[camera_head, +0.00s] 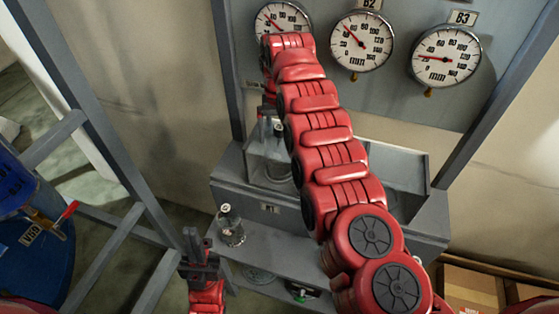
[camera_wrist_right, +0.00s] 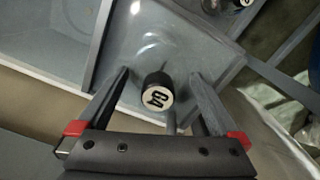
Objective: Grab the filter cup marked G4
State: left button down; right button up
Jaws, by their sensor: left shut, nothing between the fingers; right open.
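The filter cup marked G4 (camera_wrist_right: 158,92) shows in the right wrist view as a dark cylinder with a pale round end bearing "G4". It sits in a grey glossy compartment. My right gripper (camera_wrist_right: 160,76) is open, with one finger on each side of the cup and visible gaps; nothing is gripped. In the head view my right arm reaches up across the middle, and its gripper is mostly hidden beside a glass-walled box (camera_head: 258,165). My left gripper (camera_head: 191,240) is shut and empty at the lower middle left of the head view.
A blue drum (camera_head: 45,262) stands at left, cardboard boxes (camera_head: 470,290) at lower right.

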aim_at(280, 143)
jog(key=shift+w+f+p, duration=0.1)
jog(key=shift+f+p, duration=0.35)
notch_tip(280, 143, down, 4)
jog(key=shift+d+r+p, duration=0.15)
jog(key=shift+r+p, duration=0.05)
jog(key=shift+p, duration=0.95)
jog(key=shift+f, duration=0.45)
grip_shut()
